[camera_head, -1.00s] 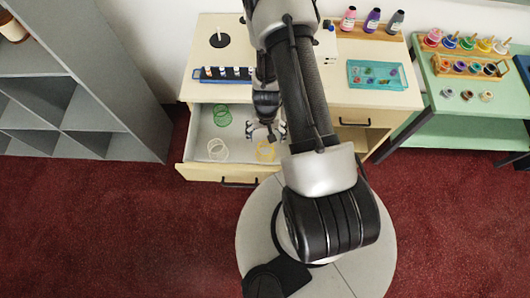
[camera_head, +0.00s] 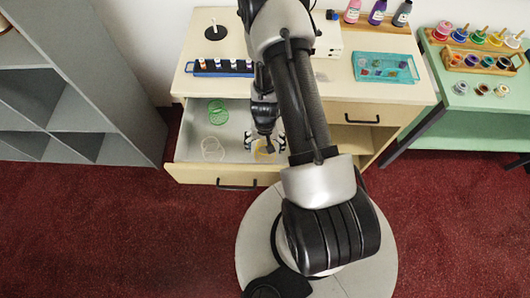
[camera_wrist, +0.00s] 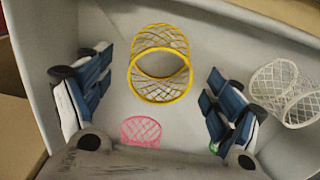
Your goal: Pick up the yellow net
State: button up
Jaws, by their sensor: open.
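The yellow net (camera_wrist: 160,88), an open mesh cylinder with solid rims, lies in the open drawer, between and beyond my fingers in the wrist view. In the head view the yellow net (camera_head: 262,150) is partly hidden by my gripper (camera_head: 265,142). My gripper (camera_wrist: 150,105) is open, with a blue-padded finger on each side and nothing held. I cannot tell how far its tips are above the net. A white net (camera_wrist: 286,93) lies to the right, and part of a pink net (camera_wrist: 140,131) shows below the yellow one.
The drawer's front wall (camera_head: 225,174) and side walls stand close around my gripper. A green net (camera_head: 217,112) lies at the drawer's back left. The counter (camera_head: 317,91) above holds a blue vial rack (camera_head: 222,68) and a teal tray (camera_head: 385,68).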

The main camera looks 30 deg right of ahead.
notch_tip(320, 180, down, 3)
jog(key=shift+f+b, duration=0.1)
jog(key=shift+b, duration=0.95)
jog(key=shift+r, duration=0.2)
jog(key=shift+c, duration=0.4)
jog(key=c, duration=0.7)
